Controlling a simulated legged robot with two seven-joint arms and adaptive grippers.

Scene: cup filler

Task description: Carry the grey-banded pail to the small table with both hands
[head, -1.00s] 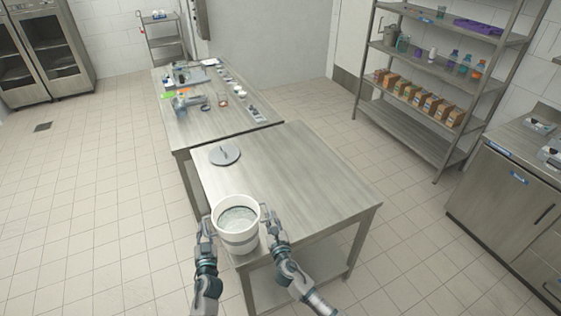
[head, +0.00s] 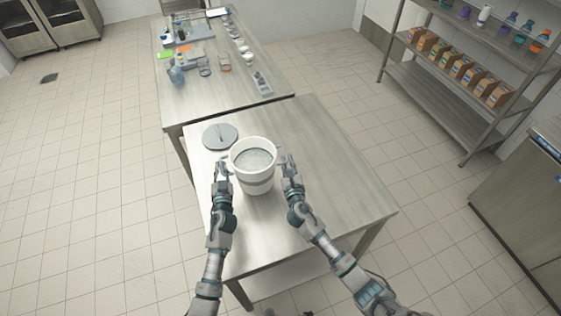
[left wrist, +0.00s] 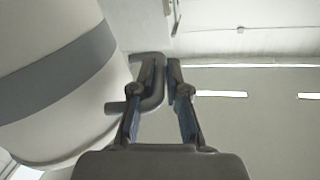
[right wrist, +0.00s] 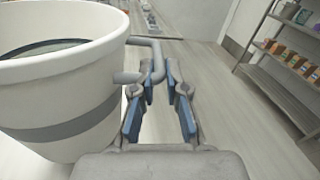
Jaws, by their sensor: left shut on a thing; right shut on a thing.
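The white pail (head: 256,183) with a grey band is upright over the near steel table (head: 340,200), with greyish contents visible inside. It also fills the left side of the left wrist view (left wrist: 50,110) and the right wrist view (right wrist: 60,90). My left gripper (head: 224,168) is shut on the pail's left handle (left wrist: 150,100). My right gripper (head: 286,168) is shut on its right handle (right wrist: 153,62). I cannot tell whether the pail's base touches the tabletop.
A round grey lid (head: 220,136) with a handle lies on the near table, left of and behind the pail. A longer table (head: 200,110) beyond holds bottles, glasses and trays. A stocked shelf (head: 465,100) stands right. The near table's right half is bare.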

